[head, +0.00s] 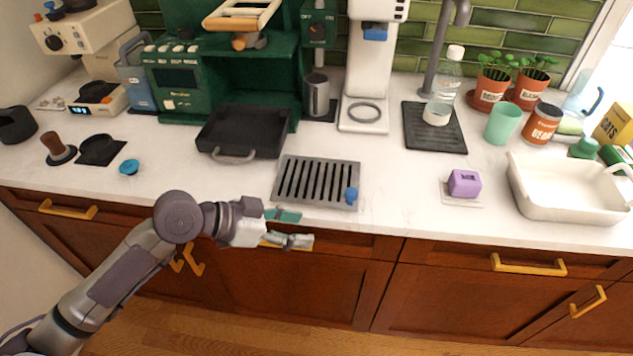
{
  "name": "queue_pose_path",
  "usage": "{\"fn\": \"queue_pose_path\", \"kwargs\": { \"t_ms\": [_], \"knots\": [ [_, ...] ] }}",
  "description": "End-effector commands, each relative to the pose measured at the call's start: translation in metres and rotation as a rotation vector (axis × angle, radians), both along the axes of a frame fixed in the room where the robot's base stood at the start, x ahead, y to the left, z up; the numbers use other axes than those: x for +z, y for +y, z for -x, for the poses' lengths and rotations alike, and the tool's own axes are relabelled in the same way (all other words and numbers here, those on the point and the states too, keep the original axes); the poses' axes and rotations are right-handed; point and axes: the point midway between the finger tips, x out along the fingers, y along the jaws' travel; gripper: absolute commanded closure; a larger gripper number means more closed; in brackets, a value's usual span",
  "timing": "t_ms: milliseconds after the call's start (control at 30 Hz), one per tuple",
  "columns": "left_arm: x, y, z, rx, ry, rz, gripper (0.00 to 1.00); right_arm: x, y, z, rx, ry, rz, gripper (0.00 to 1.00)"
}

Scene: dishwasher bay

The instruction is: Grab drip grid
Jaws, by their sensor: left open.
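The drip grid (305,182) is a grey metal plate with dark slots. It lies flat on the white counter near the front edge, with a small blue knob-like piece (351,195) at its right front corner. My left gripper (298,229) is open and empty. In the picture its fingers show just below the grid's front left part, by the counter's front edge, and they look apart from the grid. My right gripper does not show.
A black drip tray (243,135) stands behind the grid, in front of the green espresso machine (178,75). A purple block (464,183) and a white basin (560,205) are to the right. A blue lid (129,167) lies left. Counter between grid and purple block is clear.

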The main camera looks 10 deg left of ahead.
Motion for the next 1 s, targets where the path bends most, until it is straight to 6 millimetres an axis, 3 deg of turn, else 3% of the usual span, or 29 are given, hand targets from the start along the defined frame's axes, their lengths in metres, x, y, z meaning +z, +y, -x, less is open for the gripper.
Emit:
{"fn": "queue_pose_path", "kwargs": {
  "t_ms": [200, 333, 700, 1000],
  "knots": [
    [0.043, 0.016, -0.032, -0.008, -0.05, 0.084, 0.44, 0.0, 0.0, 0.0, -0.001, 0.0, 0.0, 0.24],
    [0.054, 0.015, -0.041, -0.005, -0.059, 0.115, 0.44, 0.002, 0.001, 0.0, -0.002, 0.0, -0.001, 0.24],
    [0.031, -0.041, -0.066, -0.005, -0.059, 0.119, 0.44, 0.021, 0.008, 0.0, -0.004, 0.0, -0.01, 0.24],
    [0.023, -0.063, -0.076, -0.005, -0.058, 0.117, 0.44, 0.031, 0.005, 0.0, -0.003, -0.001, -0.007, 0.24]
  ]
}}
